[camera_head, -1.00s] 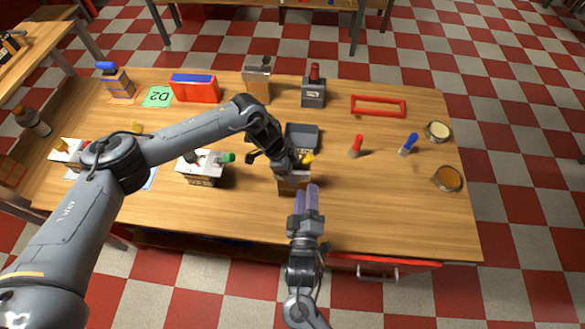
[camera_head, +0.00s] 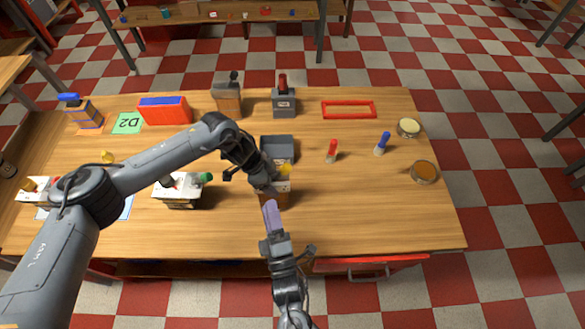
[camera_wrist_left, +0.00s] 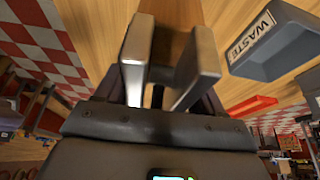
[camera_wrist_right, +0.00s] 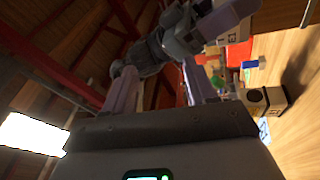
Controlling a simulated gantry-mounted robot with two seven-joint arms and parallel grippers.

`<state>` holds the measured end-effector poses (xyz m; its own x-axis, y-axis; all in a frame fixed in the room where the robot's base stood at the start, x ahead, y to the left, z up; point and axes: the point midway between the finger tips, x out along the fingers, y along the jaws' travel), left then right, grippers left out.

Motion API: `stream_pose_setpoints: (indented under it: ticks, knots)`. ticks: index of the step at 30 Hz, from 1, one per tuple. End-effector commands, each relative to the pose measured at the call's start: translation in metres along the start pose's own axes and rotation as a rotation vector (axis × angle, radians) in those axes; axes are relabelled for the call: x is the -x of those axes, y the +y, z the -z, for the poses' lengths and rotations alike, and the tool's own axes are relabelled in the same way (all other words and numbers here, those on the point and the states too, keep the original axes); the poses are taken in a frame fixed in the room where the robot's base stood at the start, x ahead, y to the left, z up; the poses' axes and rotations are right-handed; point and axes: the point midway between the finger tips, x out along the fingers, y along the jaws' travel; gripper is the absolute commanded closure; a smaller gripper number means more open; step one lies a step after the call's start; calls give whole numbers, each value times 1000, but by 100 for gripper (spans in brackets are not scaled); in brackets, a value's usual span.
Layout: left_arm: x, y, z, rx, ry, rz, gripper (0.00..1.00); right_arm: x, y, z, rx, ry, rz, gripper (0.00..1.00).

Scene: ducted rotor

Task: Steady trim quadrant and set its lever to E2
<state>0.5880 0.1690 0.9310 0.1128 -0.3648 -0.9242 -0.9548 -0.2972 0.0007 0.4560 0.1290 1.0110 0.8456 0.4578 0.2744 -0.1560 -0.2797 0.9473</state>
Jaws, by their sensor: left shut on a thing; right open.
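A small box with a pale top and brown front (camera_head: 275,198) stands near the front middle of the table, with a yellow-knobbed lever (camera_head: 285,170). My left gripper (camera_head: 266,185) reaches down at this box and is shut on its brown body, which shows between the fingers in the left wrist view (camera_wrist_left: 168,42). My right gripper (camera_head: 270,206) is open and empty, just in front of the box, its fingers seen almost edge-on. In the right wrist view a pale face marked E (camera_wrist_right: 222,40) shows beyond the fingers. The lever's exact setting is too small to read.
A grey waste bin (camera_head: 277,142) stands right behind the box. A white-topped box with a green knob (camera_head: 178,192) is to its left. Red (camera_head: 331,153) and blue (camera_head: 382,145) handled items stand to the right. A red drawer (camera_head: 370,263) juts out at the front.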

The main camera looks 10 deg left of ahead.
Motion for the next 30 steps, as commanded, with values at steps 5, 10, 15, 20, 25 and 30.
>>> stream_pose_setpoints:
  ticks: [5,10,15,20,25,30]
  knots:
    - [1,0,1,0,2,1,78,33,-40,44,331,335,-157,44]
    - [1,0,1,0,1,1,78,62,-77,29,627,687,-364,44]
    - [0,0,0,0,1,1,78,63,-89,-43,833,946,-488,44]
    - [0,0,1,0,1,1,78,34,-75,-122,979,1092,-491,44]
    - [0,0,1,0,2,1,78,-10,-44,-180,1130,1147,-466,44]
    - [0,0,1,0,2,1,78,-44,-9,-200,1217,1157,-492,44]
